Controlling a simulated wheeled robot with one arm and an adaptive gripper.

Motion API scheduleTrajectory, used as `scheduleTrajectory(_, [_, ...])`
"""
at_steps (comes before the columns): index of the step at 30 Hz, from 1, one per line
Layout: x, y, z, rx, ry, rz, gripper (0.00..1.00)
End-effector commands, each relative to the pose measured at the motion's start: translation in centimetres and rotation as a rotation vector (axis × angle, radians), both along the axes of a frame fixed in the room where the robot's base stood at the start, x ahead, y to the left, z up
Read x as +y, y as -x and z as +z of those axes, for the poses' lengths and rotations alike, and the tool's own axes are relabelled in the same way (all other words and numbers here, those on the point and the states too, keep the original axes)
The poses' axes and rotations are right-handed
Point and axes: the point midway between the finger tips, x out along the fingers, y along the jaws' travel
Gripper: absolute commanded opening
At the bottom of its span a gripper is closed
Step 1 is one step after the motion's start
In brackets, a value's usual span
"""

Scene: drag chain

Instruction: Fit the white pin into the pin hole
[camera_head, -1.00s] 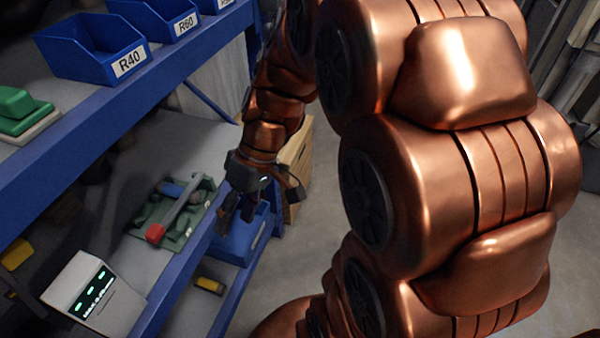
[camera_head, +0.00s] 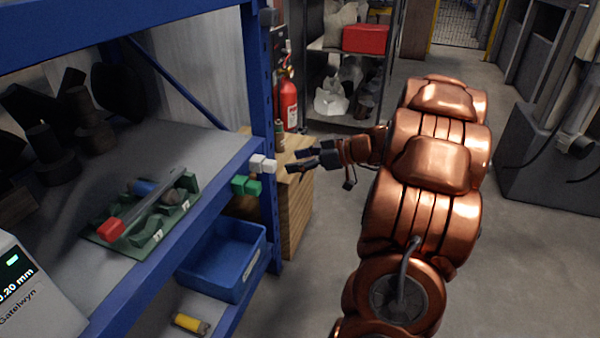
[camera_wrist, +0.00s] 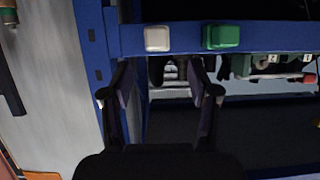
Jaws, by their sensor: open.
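A white block-like piece (camera_head: 262,164), likely the white pin, sticks out at the shelf's blue front edge near the corner post. A green piece (camera_head: 246,187) sits beside it. In the wrist view the white piece (camera_wrist: 158,38) and green piece (camera_wrist: 221,37) show side by side on the blue beam. My gripper (camera_head: 293,161) is open and empty, a short gap to the right of the white piece, fingers pointing at it. In the wrist view my gripper (camera_wrist: 162,75) has its fingers spread below the white piece. I cannot make out the pin hole.
A blue bin (camera_head: 225,265) and a yellow item (camera_head: 190,324) are below. A wooden crate (camera_head: 295,215) stands behind the post. The floor at right is clear.

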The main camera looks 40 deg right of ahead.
Motion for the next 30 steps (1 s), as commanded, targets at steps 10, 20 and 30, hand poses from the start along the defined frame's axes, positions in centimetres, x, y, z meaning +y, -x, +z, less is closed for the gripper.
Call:
scheduleTrajectory(10, [1.2, -2.6, -1.5, -0.009, 0.008, -0.002, 0.6])
scheduleTrajectory(20, [2.9, -5.6, -2.9, -0.01, 0.007, -0.005, 0.6])
scheduleTrajectory(30, [3.3, -6.2, -3.1, -0.01, 0.007, -0.005, 0.6])
